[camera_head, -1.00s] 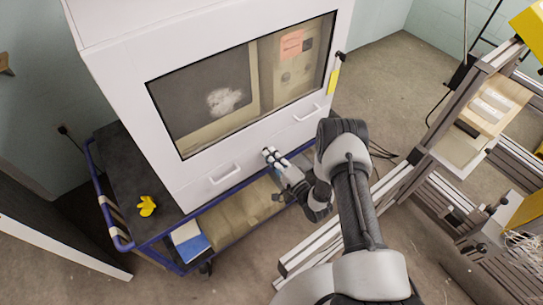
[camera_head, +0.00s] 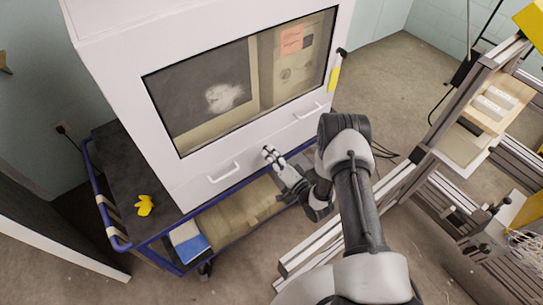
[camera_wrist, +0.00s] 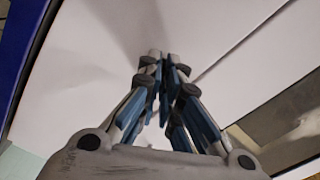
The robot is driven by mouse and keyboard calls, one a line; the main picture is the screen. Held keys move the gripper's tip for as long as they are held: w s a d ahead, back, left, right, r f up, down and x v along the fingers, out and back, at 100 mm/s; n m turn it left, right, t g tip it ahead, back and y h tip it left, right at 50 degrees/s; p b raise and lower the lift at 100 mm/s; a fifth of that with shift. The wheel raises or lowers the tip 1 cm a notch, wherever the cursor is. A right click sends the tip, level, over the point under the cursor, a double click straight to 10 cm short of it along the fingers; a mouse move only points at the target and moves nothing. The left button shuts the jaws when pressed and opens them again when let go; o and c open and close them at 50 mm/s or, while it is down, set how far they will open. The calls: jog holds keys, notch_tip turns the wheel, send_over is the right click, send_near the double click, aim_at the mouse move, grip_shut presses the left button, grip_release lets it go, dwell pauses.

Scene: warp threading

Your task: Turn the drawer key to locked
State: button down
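The white cabinet (camera_head: 120,85) has a lower front with a left drawer handle (camera_head: 224,172) and a right drawer handle (camera_head: 308,111). My gripper (camera_head: 269,152) is at this lower front, between the two handles. In the wrist view its fingertips (camera_wrist: 164,60) are close together, against or just short of the white panel (camera_wrist: 90,60). I cannot make out a key or lock; the fingers cover that spot. I cannot tell whether anything thin is between the fingertips.
The cabinet stands on a blue-framed cart (camera_head: 125,160), with a yellow object (camera_head: 144,205) on its dark top. A metal frame (camera_head: 455,110) stands at the right. Open floor lies behind it.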

jog(key=n+b, duration=0.3)
jog(key=n, duration=0.8)
jog(key=shift+n, duration=0.4)
dwell(0.3)
jog(key=c, duration=1.8)
grip_release()
jog(key=v, duration=1.2)
